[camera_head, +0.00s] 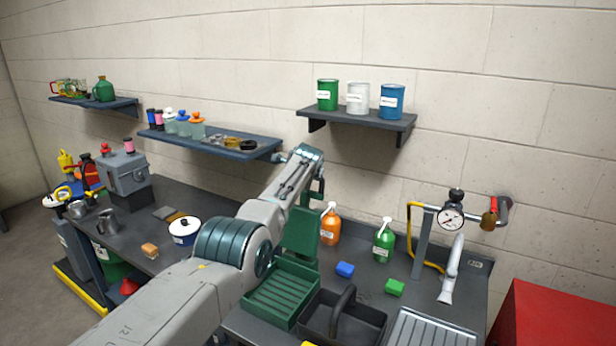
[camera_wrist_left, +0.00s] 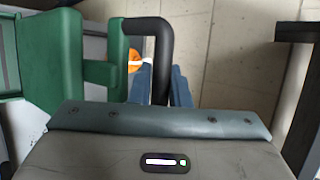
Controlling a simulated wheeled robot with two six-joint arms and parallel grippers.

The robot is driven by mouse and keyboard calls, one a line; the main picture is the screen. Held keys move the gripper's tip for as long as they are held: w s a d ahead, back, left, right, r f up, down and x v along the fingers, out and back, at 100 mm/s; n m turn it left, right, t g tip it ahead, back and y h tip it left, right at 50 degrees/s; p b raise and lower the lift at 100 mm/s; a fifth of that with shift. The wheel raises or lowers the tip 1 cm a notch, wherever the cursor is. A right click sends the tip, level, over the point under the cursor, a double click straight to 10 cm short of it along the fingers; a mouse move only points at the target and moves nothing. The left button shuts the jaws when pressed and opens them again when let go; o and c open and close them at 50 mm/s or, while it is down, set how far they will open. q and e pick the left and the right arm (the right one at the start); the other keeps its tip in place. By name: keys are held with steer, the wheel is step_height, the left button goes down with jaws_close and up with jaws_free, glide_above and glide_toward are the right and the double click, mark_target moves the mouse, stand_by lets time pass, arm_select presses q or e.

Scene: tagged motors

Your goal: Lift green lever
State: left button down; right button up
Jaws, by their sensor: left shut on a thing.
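The green lever (camera_head: 300,232) appears as an upright green panel behind a green ribbed tray (camera_head: 262,307). In the left wrist view the green part (camera_wrist_left: 42,60) is on the left, with a black bent handle (camera_wrist_left: 150,24) joined to it by a green block. My left gripper (camera_wrist_left: 161,88) is shut, with its blue fingers on either side of the black handle. In the head view my left arm reaches in over the bench, and its wrist is above the green panel. The fingertips are mostly hidden there. My right gripper is not in view.
An orange bottle (camera_head: 330,226) and a green spray bottle (camera_head: 383,242) stand behind. A blue block (camera_head: 345,269) and a green block (camera_head: 394,287) lie nearby. A black tray (camera_head: 368,325) is beside the green tray. A gauge (camera_head: 451,217) stands right; a shelf (camera_head: 365,116) is above.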

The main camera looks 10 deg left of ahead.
arm_select(q)
steer(key=c, duration=1.5)
jaws_free()
steer(key=shift+o, duration=0.7)
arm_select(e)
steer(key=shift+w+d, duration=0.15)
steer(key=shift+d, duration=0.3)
arm_select(q)
steer(key=shift+s+r, duration=0.1)
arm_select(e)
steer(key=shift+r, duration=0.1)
